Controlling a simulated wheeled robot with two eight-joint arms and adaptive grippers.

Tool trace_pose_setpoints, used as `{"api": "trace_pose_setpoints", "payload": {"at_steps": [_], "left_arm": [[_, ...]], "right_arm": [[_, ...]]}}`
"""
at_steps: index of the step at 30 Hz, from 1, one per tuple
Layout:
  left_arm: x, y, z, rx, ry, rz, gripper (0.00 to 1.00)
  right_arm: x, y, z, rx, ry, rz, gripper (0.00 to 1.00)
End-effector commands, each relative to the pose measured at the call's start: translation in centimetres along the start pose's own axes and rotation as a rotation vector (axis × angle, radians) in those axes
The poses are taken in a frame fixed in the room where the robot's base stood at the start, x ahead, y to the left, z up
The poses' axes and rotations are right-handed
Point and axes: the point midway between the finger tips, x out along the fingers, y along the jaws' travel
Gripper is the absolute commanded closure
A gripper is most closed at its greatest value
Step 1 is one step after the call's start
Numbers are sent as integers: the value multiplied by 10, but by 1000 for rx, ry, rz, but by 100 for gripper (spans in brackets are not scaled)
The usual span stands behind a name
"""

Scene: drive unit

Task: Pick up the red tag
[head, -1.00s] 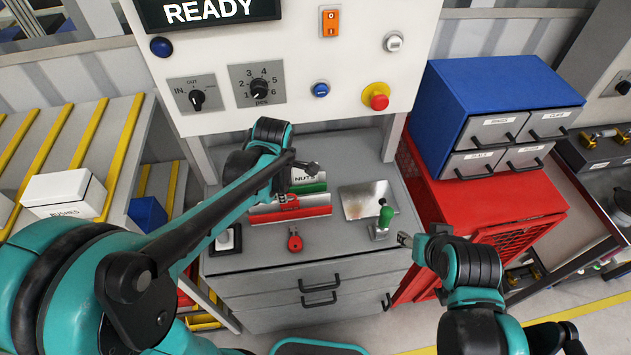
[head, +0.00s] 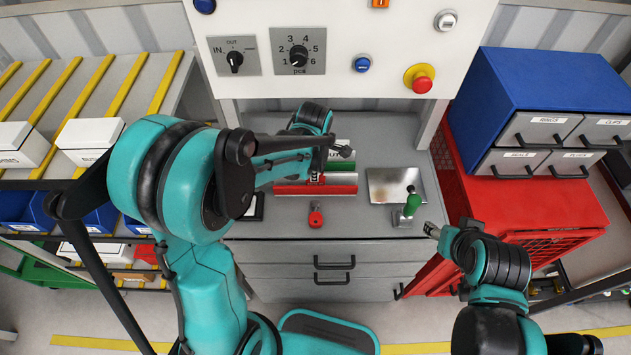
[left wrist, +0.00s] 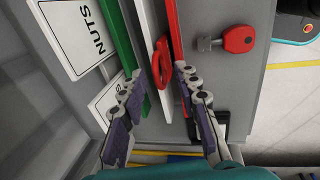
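The red tag (left wrist: 162,62), a flat piece with a ring-shaped top, stands between a green and a red divider of the rack on the grey counter. Only a small part of it shows in the head view. My left gripper (left wrist: 157,72) is open, with one finger on each side of the tag's ring; I cannot tell whether they touch it.
A red key-like piece (head: 315,215) lies in front of the rack; it also shows in the left wrist view (left wrist: 239,38). A green-handled lever (head: 411,203) stands right of it, by a metal plate (head: 385,188). A control panel (head: 330,75) rises behind. A blue drawer cabinet (head: 530,85) is at right.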

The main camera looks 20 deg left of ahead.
Motion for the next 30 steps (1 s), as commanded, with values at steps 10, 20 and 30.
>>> {"api": "trace_pose_setpoints", "payload": {"at_steps": [10,20,30], "left_arm": [[0,0,0,0,0,0,100],[-4,1,0,0,0,0,100],[-50,2,5,4,-1,0,100]], "right_arm": [[0,0,0,0,0,0,51],[-1,0,-1,0,0,0,51],[-12,0,-9,0,0,0,51]]}}
